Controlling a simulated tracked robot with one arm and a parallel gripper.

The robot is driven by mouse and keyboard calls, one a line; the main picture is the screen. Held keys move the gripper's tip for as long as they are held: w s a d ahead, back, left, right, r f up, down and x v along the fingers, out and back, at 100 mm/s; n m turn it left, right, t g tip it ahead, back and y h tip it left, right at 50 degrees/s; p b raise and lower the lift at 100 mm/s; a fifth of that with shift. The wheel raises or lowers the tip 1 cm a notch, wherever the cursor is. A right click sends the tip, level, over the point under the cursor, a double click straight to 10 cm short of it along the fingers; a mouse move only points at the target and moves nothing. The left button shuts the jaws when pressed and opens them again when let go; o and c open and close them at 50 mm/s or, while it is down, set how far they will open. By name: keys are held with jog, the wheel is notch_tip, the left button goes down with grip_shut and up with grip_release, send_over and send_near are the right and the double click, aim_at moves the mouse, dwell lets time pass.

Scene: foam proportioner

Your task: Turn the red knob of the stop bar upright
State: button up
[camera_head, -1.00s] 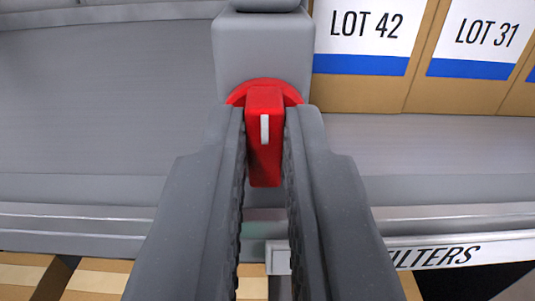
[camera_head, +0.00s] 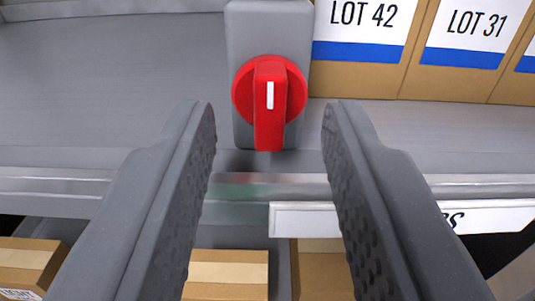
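The red knob (camera_head: 270,103) is a round red disc with a raised bar handle, mounted on the grey stop bar (camera_head: 241,30). Its handle stands vertical in the picture, with the white mark on its upper part. My gripper (camera_head: 266,120) is open and empty. One finger is to the left of the knob and one to the right, both apart from it and nearer the camera.
Cardboard boxes labelled LOT 42 (camera_head: 360,70) and LOT 31 (camera_head: 463,75) stand right of the bar on a grey shelf (camera_head: 110,90). A label strip (camera_head: 310,219) runs along the shelf's front edge. More cardboard boxes (camera_head: 228,275) sit below. The shelf left of the bar is clear.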

jog(key=s+p, duration=0.1)
jog(key=s, duration=1.1)
jog(key=shift+d+f, duration=0.15)
jog(key=shift+d, duration=0.05)
jog(key=shift+p, duration=0.3)
jog(key=w+a+r+g+h+p, duration=0.1)
jog(key=w+r+h+p, duration=0.1)
jog(key=r, duration=0.9)
jog(key=w+a+r+h+p, duration=0.1)
jog(key=a+r+h, duration=0.1)
jog(key=r, duration=0.9)
jog(key=s+a+r+y+p, duration=0.1)
jog(key=s+a+r, duration=0.4)
jog(key=a+r, duration=0.3)
jog(key=s+a+r+g+y+p, duration=0.1)
jog(key=s+a+r+y+p, duration=0.1)
jog(key=s+a+r, duration=0.4)
notch_tip(320, 180, up, 6)
jog(key=shift+s+a+f+m+g, duration=0.25)
jog(key=shift+a+m+g, duration=0.05)
jog(key=shift+a, duration=0.7)
